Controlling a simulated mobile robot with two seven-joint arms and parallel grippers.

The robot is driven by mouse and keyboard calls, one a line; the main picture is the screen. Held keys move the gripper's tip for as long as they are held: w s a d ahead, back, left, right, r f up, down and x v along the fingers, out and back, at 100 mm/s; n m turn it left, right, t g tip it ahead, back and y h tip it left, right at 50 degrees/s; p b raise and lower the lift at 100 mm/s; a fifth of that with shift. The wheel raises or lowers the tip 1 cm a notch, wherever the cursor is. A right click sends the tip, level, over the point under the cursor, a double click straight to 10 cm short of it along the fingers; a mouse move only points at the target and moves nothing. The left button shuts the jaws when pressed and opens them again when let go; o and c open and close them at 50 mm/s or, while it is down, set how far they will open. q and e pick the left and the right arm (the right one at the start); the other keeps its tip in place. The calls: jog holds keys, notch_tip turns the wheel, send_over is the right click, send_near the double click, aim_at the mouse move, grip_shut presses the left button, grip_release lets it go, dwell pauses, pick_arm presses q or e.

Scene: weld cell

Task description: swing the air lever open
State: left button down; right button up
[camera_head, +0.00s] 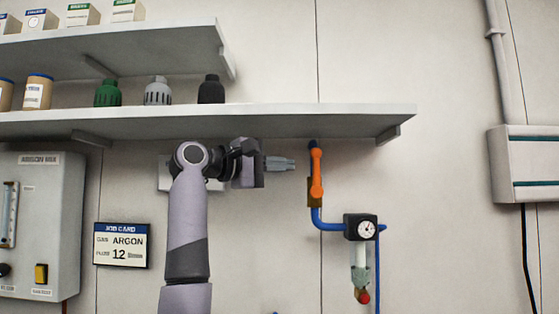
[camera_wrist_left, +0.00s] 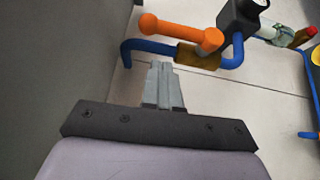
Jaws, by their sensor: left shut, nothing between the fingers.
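The orange air lever (camera_head: 316,175) is on a brass valve body (camera_head: 313,194) in the blue pipe, below the right part of the lower shelf. In the head view it stands upright, in line with the pipe. In the left wrist view the lever (camera_wrist_left: 180,31) lies along the pipe, above the brass valve (camera_wrist_left: 197,56). My left gripper (camera_head: 292,163) is shut and empty, pointing right at the lever with a small gap in the head view. In the left wrist view its fingertips (camera_wrist_left: 161,66) are below the lever. My right gripper is not in view.
The lower shelf (camera_head: 270,118) runs just above my left gripper and the lever. A gauge block (camera_head: 361,227) sits right of and below the valve. A job card (camera_head: 121,245) and a grey gas panel (camera_head: 45,220) are at left.

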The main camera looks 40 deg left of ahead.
pick_arm(q)
jog(key=b+v, duration=0.2)
jog(key=v, duration=0.8)
jog(key=shift+a+r+b, duration=0.2)
jog(key=shift+a+b, duration=0.05)
jog(key=shift+b, duration=0.1)
jog(key=shift+s, duration=0.15)
